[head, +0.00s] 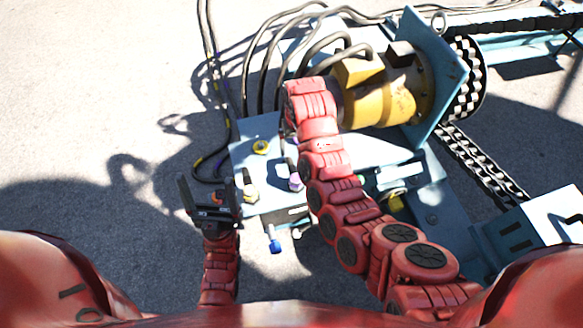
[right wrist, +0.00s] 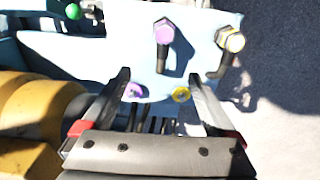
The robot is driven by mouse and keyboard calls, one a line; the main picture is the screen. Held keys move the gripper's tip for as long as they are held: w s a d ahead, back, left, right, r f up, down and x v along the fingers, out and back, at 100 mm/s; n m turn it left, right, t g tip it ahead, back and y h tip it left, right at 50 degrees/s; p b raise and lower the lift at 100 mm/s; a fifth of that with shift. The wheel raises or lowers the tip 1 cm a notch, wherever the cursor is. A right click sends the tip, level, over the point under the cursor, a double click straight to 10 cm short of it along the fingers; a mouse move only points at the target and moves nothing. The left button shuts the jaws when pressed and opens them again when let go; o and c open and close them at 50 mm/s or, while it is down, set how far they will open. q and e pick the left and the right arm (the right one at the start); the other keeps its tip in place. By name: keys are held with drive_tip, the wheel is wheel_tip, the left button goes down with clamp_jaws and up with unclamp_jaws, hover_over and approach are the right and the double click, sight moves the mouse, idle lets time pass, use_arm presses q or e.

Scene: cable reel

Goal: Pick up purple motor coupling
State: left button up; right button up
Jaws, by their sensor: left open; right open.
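A purple coupling (head: 296,181) with a dark bent stem shows on the light blue plate (head: 240,152) in the head view, just left of my right arm. In the right wrist view a purple hex-headed coupling (right wrist: 163,32) lies beyond my fingertips, apart from them. A second purple piece (right wrist: 134,91) shows close to the left finger there; I cannot tell whether it touches. My right gripper (right wrist: 158,78) is open, with no object gripped; my arm hides it in the head view. My left gripper (head: 207,182) is open and empty, left of the plate.
Yellow fittings (head: 251,193) (head: 260,147) and a blue fitting (head: 275,246) are around the plate. A green one (right wrist: 73,11) shows in the wrist view. A yellow motor (head: 385,103) and black cables (head: 247,70) stand beyond. Open ground lies left.

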drive_tip(key=b, duration=0.1)
hover_over(296, 177)
drive_tip(key=shift+g, duration=0.3)
drive_tip(key=f, duration=1.1)
drive_tip(key=shift+w+d, duration=0.15)
drive_tip(key=shift+w, duration=0.2)
drive_tip(key=shift+s+a+f, duration=0.1)
drive_tip(key=shift+s+f, duration=0.1)
drive_tip(key=shift+f, duration=0.9)
drive_tip(key=shift+s+a+f, duration=0.1)
drive_tip(key=shift+s+f, duration=0.05)
drive_tip(key=shift+f, duration=0.95)
drive_tip(key=shift+f+b, duration=0.35)
drive_tip(key=shift+f, duration=0.35)
clamp_jaws()
